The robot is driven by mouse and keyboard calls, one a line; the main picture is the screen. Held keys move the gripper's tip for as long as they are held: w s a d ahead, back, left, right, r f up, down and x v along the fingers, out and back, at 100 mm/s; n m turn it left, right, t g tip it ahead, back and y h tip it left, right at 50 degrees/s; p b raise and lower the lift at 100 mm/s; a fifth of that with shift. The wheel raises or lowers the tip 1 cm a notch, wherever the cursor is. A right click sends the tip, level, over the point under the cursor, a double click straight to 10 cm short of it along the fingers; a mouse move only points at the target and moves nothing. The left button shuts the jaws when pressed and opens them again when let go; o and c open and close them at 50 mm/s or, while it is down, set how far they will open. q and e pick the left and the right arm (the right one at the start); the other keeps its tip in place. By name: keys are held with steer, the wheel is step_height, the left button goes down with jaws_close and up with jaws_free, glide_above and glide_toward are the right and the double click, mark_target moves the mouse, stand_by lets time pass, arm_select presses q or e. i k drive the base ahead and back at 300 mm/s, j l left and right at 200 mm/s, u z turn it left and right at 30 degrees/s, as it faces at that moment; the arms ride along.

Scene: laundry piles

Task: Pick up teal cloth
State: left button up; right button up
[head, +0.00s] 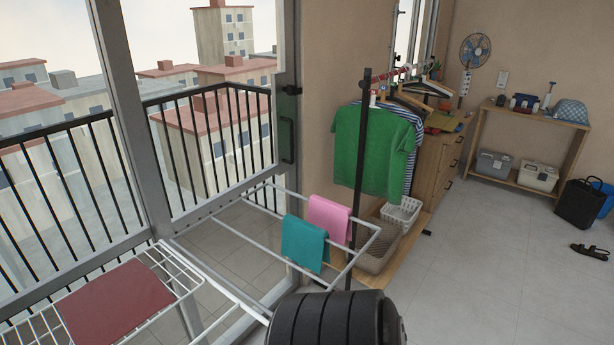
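The teal cloth (305,243) hangs folded over a bar of the white drying rack (362,258), near the middle of the head view. A pink cloth (329,218) hangs just behind it and to its right, on the same rack. The two cloths are close together, and the teal one overlaps the pink one's left edge a little in the picture. Neither of my grippers is in view, so whether they are open or shut does not show.
A maroon cloth (115,302) lies on another white rack at the lower left. A clothes rail with a green shirt (375,150) and baskets (402,212) stands behind the rack. Window frame and railing are on the left. The floor (500,270) at right is mostly clear.

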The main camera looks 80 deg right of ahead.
mark_target(303, 243)
steer(key=z, duration=2.5)
steer(key=i+l+z, duration=0.1)
steer(key=l, duration=0.2)
steer(key=i+l+z, duration=0.1)
steer(key=l, duration=0.25)
steer(key=i+l+z, duration=0.15)
steer(key=i+l, duration=0.1)
steer(key=i, duration=0.05)
